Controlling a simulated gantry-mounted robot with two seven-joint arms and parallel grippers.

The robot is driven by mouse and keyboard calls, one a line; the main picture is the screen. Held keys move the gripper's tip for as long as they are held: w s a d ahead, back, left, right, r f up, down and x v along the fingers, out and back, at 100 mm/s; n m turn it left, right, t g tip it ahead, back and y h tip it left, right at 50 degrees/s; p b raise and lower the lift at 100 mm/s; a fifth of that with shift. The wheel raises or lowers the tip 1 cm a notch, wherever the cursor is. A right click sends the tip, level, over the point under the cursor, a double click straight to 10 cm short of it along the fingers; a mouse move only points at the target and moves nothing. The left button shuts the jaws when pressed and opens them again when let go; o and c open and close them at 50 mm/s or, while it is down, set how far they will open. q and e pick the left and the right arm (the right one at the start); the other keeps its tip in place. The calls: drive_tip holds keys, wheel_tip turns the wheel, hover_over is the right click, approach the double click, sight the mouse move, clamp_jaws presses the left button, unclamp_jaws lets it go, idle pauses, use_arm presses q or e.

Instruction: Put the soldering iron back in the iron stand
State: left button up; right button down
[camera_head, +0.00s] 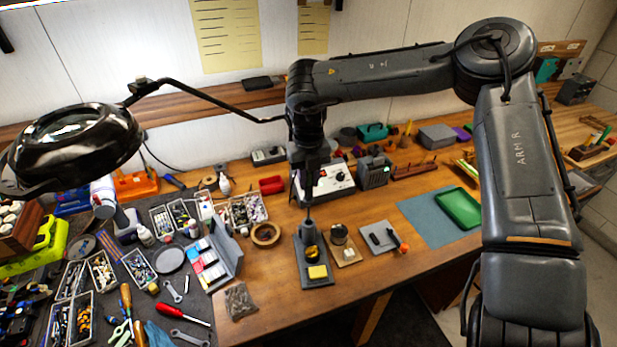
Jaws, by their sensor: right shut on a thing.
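My right gripper (309,176) points straight down over the middle of the bench. It is shut on the soldering iron (308,205), a slim dark tool held upright, with its upper part hidden by the gripper. The iron stand (317,284) is a dark base with a grey holder (309,236) at its back and a yellow sponge at its front. The iron's lower end is right above or at the holder's top; I cannot tell whether it is inside. My left gripper is not in view.
A white soldering station (335,182) stands behind the stand. A tape roll (265,234) lies to its left and a wooden block with a small tin (347,252) to its right. A magnifier lamp (75,140) hangs at left.

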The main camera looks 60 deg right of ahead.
sight(308, 202)
drive_tip(key=shift+f, duration=0.4)
idle(0.4)
drive_tip(key=shift+f+b, duration=0.1)
drive_tip(key=shift+b, duration=0.25)
drive_tip(key=shift+f+b, duration=0.7)
drive_tip(key=shift+f, duration=0.3)
drive_tip(key=shift+f+b, duration=0.7)
drive_tip(key=shift+f, duration=0.3)
drive_tip(key=shift+f+b, duration=0.8)
drive_tip(key=shift+f, duration=0.3)
drive_tip(key=shift+f+b, duration=0.6)
drive_tip(key=shift+f, duration=0.3)
drive_tip(key=c, duration=0.9)
unclamp_jaws()
